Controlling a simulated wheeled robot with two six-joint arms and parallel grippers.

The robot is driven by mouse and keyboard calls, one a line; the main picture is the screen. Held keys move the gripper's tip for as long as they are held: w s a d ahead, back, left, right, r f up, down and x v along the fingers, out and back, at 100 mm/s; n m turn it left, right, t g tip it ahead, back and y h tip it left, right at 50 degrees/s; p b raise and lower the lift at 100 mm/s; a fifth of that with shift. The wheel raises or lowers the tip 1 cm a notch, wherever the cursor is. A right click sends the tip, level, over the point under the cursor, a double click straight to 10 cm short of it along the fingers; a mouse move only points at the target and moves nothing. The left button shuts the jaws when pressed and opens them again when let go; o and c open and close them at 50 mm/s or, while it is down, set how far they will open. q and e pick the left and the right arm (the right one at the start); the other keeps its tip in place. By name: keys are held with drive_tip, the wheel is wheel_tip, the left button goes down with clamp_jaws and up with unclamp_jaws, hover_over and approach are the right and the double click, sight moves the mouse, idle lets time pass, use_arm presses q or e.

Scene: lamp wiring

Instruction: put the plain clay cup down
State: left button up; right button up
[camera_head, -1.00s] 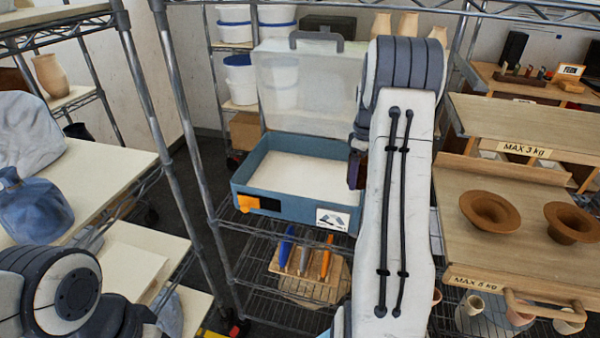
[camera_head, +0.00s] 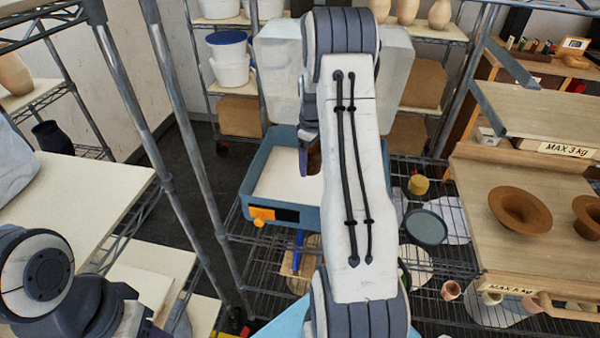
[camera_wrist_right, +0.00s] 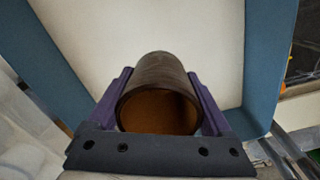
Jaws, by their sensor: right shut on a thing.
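The clay cup (camera_wrist_right: 160,80) is a plain brown cylinder between the purple fingers of my right gripper (camera_wrist_right: 160,88). In the wrist view its open mouth faces the camera. My right gripper is shut on it. In the head view the gripper (camera_head: 308,160) is over the blue box, and my arm hides most of it and of the cup. The blue box (camera_head: 232,226) has a pale inside floor, which shows behind the cup in the wrist view (camera_wrist_right: 215,35). I cannot tell whether the cup touches that floor. My left arm shows at lower left, but its gripper is out of view.
The box's translucent lid (camera_head: 279,75) stands open behind it. The box sits on a wire shelf with metal posts (camera_head: 195,160). A dark green round dish (camera_head: 425,228) and a yellow object (camera_head: 418,185) are to its right. Brown bowls (camera_head: 520,210) stand on a wooden shelf farther right.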

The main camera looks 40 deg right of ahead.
sight(299, 185)
drive_tip(key=w+a+f, duration=0.1)
drive_tip(key=a, duration=0.1)
drive_tip(key=shift+w+a+f, duration=0.4)
wheel_tip(299, 185, down, 3)
drive_tip(key=shift+f+p, duration=0.1)
drive_tip(key=shift+p, duration=0.8)
drive_tip(key=shift+f, duration=0.45)
drive_tip(key=shift+f, duration=0.1)
drive_tip(key=o, duration=1.4)
drive_tip(key=shift+o, duration=0.2)
drive_tip(key=shift+r, duration=0.5)
wheel_tip(299, 185, up, 7)
drive_tip(key=shift+f+b, duration=0.15)
drive_tip(key=shift+b, duration=0.75)
